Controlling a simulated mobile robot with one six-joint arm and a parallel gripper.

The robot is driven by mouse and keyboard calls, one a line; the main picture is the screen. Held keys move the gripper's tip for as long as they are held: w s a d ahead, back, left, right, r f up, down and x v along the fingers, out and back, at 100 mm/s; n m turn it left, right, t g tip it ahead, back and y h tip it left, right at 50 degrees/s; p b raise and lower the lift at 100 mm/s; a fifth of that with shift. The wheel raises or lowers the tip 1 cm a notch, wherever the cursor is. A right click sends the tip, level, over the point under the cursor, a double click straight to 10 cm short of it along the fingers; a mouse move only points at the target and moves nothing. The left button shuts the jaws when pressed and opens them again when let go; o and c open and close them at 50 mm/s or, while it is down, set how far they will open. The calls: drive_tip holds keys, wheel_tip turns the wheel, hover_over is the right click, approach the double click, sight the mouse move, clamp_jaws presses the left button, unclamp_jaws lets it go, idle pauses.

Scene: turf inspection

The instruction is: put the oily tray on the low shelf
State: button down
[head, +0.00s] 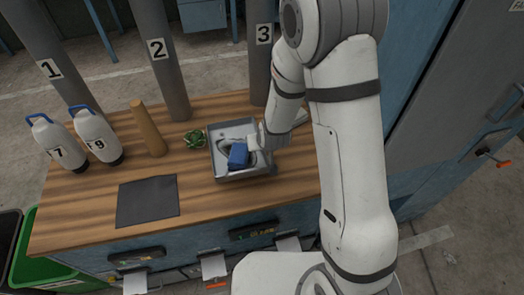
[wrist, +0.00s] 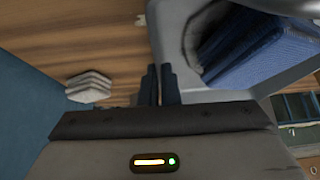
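The grey tray (head: 217,161) sits on the wooden bench top, with a blue block (head: 238,155) and a dark patch inside it. My gripper (head: 262,143) is at the tray's right side. In the wrist view, my gripper's two dark fingers (wrist: 160,85) are close together, one on each side of the tray's thin wall (wrist: 158,30), and look closed on it. The blue block (wrist: 265,45) shows inside the tray there, with a dark curved patch beside it. I cannot make out the low shelf for certain in either view.
A green plant (head: 195,140), a wooden cylinder (head: 148,129) and white bottles 7 (head: 58,145) and 9 (head: 98,137) stand left of the tray. A dark mat (head: 147,201) lies in front. Numbered posts rise behind. A pale stacked item (wrist: 88,87) lies near my gripper.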

sight(263, 152)
drive_tip(key=shift+f, duration=2.15)
drive_tip(key=shift+f, duration=0.2)
drive_tip(key=c, duration=1.7)
unclamp_jaws()
drive_tip(key=shift+r, duration=0.15)
